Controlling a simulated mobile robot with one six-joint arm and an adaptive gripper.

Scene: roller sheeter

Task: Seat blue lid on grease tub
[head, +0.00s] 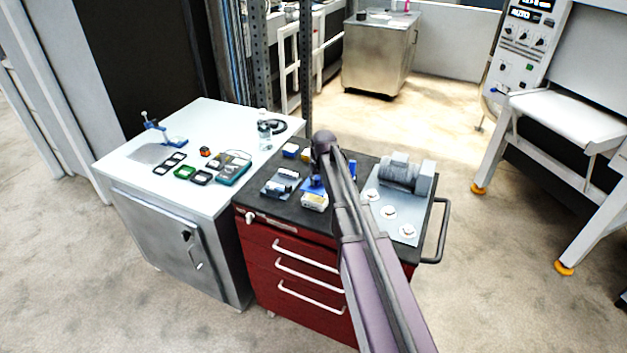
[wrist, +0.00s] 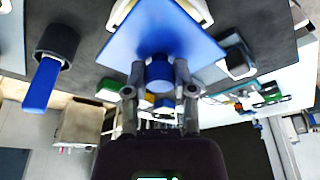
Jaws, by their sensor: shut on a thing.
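The blue lid (wrist: 165,32) is a flat square plate with a round blue knob (wrist: 160,75). My gripper (wrist: 160,92) is shut on that knob in the wrist view. In the head view the lid (head: 313,186) shows just below my gripper (head: 318,172), partly hidden by it. A small white container with some yellow (head: 315,203), likely the grease tub, stands on the dark cart top just in front of the lid. In the wrist view, white parts (wrist: 197,10) show past the lid's far edge. I cannot tell whether lid and tub touch.
A grey tray with parts (head: 282,184) lies left of the tub. A grey plate with a motor-like block (head: 405,175) and white discs is on the right. A blue-handled thing (wrist: 42,82) stands close by. A white cabinet (head: 225,125) with small trays adjoins the cart.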

